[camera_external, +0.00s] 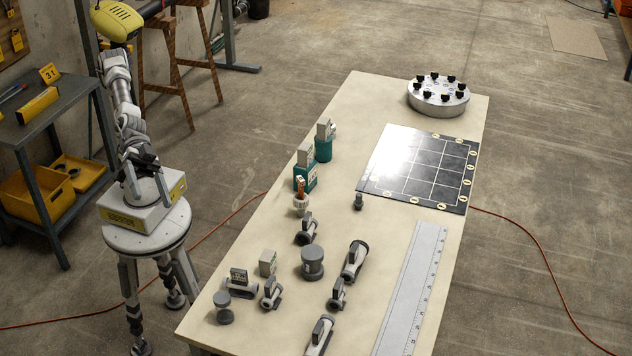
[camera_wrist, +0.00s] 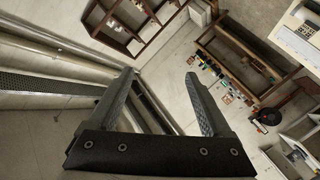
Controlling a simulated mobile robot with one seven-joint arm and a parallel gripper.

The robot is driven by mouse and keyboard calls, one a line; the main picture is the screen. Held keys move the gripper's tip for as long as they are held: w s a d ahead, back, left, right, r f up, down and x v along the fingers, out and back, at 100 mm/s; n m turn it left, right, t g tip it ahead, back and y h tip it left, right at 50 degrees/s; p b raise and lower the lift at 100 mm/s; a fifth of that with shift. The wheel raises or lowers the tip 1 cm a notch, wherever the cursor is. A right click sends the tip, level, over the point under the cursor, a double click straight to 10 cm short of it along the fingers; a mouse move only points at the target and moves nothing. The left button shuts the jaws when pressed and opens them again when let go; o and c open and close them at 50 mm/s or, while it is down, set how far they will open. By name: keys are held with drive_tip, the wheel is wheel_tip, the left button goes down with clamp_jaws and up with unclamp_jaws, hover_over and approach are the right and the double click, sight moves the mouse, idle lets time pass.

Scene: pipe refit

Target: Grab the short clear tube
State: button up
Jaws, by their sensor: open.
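In the wrist view my gripper (camera_wrist: 159,76) is open, with its two dark fingers apart and nothing between them. It faces walls and shelving, and no pipe parts show near the fingers. In the external view my arm rises at the left, apart from the long table (camera_external: 385,95); I cannot make out the fingers clearly there. I cannot pick out a clear tube for certain. Grey and white pipe pieces lie at the table's near end, among them a dark-collared piece (camera_external: 354,261), a grey-capped cylinder (camera_external: 312,263) and a smaller capped one (camera_external: 223,308).
Green-based blocks (camera_external: 306,172) stand along the table's left edge. A dark grid board (camera_external: 400,184), a long ruler (camera_external: 411,290) and a round metal disc with black knobs (camera_external: 438,101) occupy its right and far parts. A cart with yellow bins (camera_external: 38,193) stands far left.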

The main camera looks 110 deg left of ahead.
wheel_tip(320, 180, down, 10)
drive_tip(key=w+d+n+y, duration=0.1)
drive_tip(key=d+y, duration=0.1)
drive_tip(key=t+y+p, duration=0.2)
drive_tip(key=y, duration=0.7)
approach(231, 312)
drive_tip(key=shift+m, duration=0.3)
drive_tip(key=b+x, duration=0.1)
drive_tip(key=x, duration=0.1)
drive_tip(key=b+x, duration=0.3)
drive_tip(key=shift+w+a+r, duration=0.2)
drive_tip(key=shift+w, duration=0.2)
drive_tip(key=x, duration=0.1)
drive_tip(key=b+x, duration=0.1)
drive_tip(key=x, duration=0.1)
drive_tip(key=b+x, duration=0.1)
drive_tip(key=shift+d+f, duration=0.25)
drive_tip(key=shift+f, duration=0.15)
drive_tip(key=shift+w+f, duration=0.1)
drive_tip(key=shift+w, duration=0.3)
